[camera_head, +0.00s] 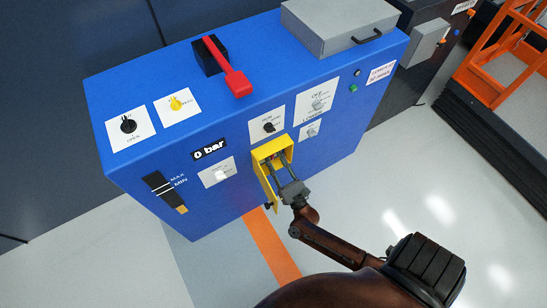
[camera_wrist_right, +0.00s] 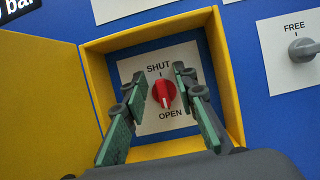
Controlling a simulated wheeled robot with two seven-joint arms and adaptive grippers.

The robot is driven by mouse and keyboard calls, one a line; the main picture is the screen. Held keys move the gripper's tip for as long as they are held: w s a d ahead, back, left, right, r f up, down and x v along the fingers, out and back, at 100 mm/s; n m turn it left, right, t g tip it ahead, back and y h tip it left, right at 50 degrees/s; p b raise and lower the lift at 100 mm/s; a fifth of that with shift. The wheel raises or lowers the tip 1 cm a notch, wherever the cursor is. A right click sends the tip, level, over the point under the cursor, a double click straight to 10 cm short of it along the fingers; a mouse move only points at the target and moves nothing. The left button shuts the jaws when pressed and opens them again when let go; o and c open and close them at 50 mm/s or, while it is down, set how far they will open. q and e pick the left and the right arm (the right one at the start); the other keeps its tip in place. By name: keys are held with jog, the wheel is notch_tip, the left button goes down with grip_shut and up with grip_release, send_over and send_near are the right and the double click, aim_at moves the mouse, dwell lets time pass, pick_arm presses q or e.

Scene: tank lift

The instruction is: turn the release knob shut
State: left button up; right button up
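The red release knob (camera_wrist_right: 164,93) sits on a white plate inside a yellow box (camera_wrist_right: 227,85). The plate reads SHUT at the top and OPEN below. The white mark on the knob points down, toward OPEN. My right gripper (camera_wrist_right: 158,76) is open, with one green-padded finger on each side of the knob; I cannot tell whether either touches it. In the head view the right gripper (camera_head: 279,163) reaches into the yellow box (camera_head: 288,145) on the blue cabinet's front and mostly hides the knob. My left gripper is not in view.
The yellow door (camera_wrist_right: 40,105) of the box stands open on the left. A grey knob marked FREE (camera_wrist_right: 303,50) is to the right. The blue cabinet (camera_head: 150,95) carries other knobs, a gauge, a red lever (camera_head: 238,82) and a grey case (camera_head: 340,25) on top.

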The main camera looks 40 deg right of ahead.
jog(key=shift+c, duration=0.3)
grip_shut()
